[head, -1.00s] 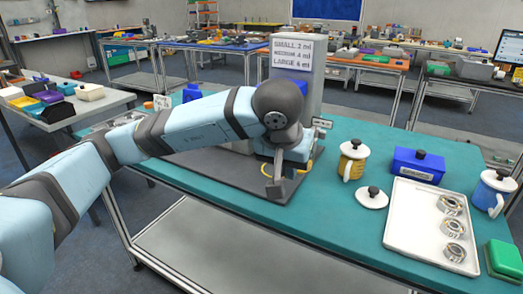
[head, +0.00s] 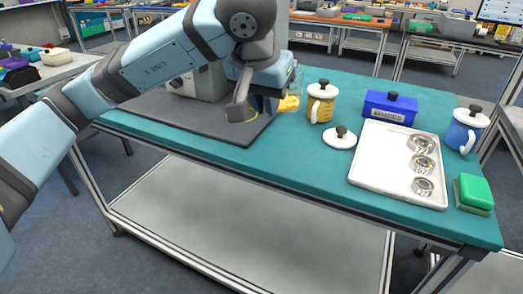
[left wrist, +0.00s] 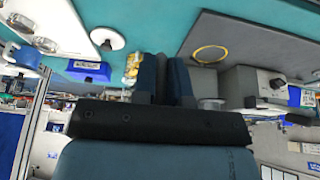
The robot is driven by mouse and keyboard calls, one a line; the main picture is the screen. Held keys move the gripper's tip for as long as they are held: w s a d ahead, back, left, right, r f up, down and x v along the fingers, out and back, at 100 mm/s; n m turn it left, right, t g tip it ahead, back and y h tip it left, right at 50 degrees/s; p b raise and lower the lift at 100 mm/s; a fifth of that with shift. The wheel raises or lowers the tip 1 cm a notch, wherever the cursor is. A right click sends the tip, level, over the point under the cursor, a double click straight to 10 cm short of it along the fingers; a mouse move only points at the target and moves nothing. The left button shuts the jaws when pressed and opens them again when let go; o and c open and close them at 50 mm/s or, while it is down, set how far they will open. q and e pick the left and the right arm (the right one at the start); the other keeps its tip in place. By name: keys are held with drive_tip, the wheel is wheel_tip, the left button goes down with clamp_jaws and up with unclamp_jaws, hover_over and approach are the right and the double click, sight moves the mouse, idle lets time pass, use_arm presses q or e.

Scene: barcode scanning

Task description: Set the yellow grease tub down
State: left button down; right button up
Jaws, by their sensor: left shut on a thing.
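My left gripper (head: 268,100) is low over the right end of the dark mat. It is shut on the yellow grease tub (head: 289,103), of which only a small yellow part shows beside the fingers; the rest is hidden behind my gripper. I cannot tell whether its base touches the surface. In the left wrist view, the gripper's two dark blue fingers (left wrist: 168,80) are close together, and what is between them is hidden. A separate yellow container (head: 321,104) with a white lid and black knob stands upright to the right. My right gripper is out of view.
A loose white lid (head: 339,138) lies on the green bench. Right of it are a blue box (head: 389,108), a white tray (head: 376,172) with several metal rings, a blue lidded mug (head: 462,131) and a green block (head: 474,192). The dark mat's front (head: 190,117) is clear.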

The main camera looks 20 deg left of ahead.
use_arm(q)
wheel_tip(320, 180, down, 12)
drive_tip(key=shift+r+b, duration=0.1)
drive_tip(key=shift+b, duration=1.05)
drive_tip(key=shift+f, duration=0.2)
drive_tip(key=shift+r, duration=0.1)
drive_tip(key=shift+f+b, duration=0.25)
drive_tip(key=shift+b, duration=0.05)
drive_tip(key=c, duration=1.2)
unclamp_jaws()
drive_tip(key=shift+r, duration=0.1)
drive_tip(key=shift+o, duration=0.2)
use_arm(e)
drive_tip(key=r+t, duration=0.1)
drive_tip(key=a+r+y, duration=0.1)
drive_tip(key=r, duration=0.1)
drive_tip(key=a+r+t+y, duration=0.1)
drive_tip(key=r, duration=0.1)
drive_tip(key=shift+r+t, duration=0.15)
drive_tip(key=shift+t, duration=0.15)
use_arm(q)
drive_tip(key=shift+r, duration=0.1)
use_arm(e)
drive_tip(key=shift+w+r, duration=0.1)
